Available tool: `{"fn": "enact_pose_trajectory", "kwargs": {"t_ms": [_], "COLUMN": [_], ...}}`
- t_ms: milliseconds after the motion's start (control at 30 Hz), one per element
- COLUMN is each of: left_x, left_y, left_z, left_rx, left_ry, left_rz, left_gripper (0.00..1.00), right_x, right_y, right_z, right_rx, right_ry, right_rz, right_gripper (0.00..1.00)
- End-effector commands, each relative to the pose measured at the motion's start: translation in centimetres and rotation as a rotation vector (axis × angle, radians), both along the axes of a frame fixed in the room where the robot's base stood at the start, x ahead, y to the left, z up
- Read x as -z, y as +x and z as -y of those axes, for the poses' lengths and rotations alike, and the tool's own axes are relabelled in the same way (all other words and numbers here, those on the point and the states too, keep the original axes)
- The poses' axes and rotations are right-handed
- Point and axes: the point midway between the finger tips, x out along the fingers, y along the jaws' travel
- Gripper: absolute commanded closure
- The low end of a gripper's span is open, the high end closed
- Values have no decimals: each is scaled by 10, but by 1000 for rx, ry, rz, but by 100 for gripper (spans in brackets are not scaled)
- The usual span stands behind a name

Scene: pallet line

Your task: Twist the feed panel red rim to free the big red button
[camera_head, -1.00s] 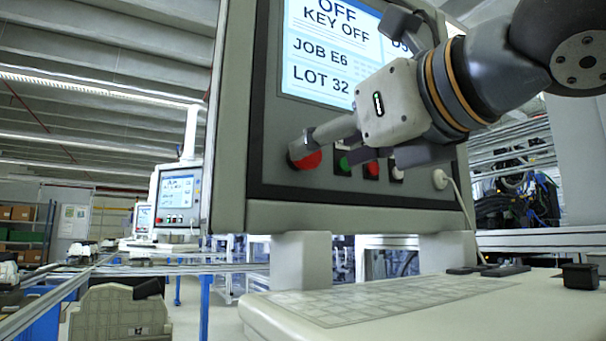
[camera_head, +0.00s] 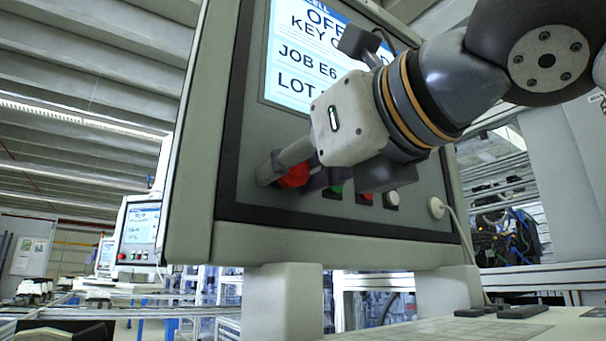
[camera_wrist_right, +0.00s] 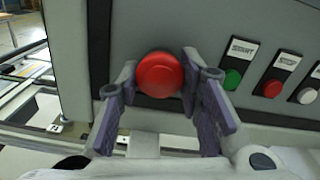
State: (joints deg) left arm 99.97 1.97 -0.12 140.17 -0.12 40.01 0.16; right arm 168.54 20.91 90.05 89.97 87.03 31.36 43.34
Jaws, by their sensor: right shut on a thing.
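The big red button (camera_head: 294,175) is at the lower left of the grey feed panel (camera_head: 232,140), under its screen. In the right wrist view the button (camera_wrist_right: 160,74) sits between the two fingers of my right gripper (camera_wrist_right: 160,82). My right gripper (camera_head: 285,170) is shut on the button's red rim, one finger at each side. The rim cannot be told apart from the button head, and the fingers partly cover its sides. The left gripper is not in view.
Green (camera_wrist_right: 232,79), red (camera_wrist_right: 272,88) and white (camera_wrist_right: 308,95) buttons with labels sit right of the red button. A cable plug (camera_head: 437,207) is at the panel's lower right. Another panel (camera_head: 139,232) stands far left.

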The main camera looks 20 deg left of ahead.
Motion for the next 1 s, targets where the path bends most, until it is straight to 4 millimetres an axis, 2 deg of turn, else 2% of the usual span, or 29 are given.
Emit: {"fn": "enact_pose_trajectory", "kwargs": {"t_ms": [367,1000], "left_x": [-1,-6], "left_y": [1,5], "left_z": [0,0], "left_rx": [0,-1], "left_ry": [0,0], "left_rz": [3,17], "left_gripper": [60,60], "right_x": [0,0], "right_y": [0,-2], "right_z": [-1,-2], "right_rx": [-1,-2], "right_ry": [27,296], "right_rz": [-35,-381], "right_gripper": [95,95]}}
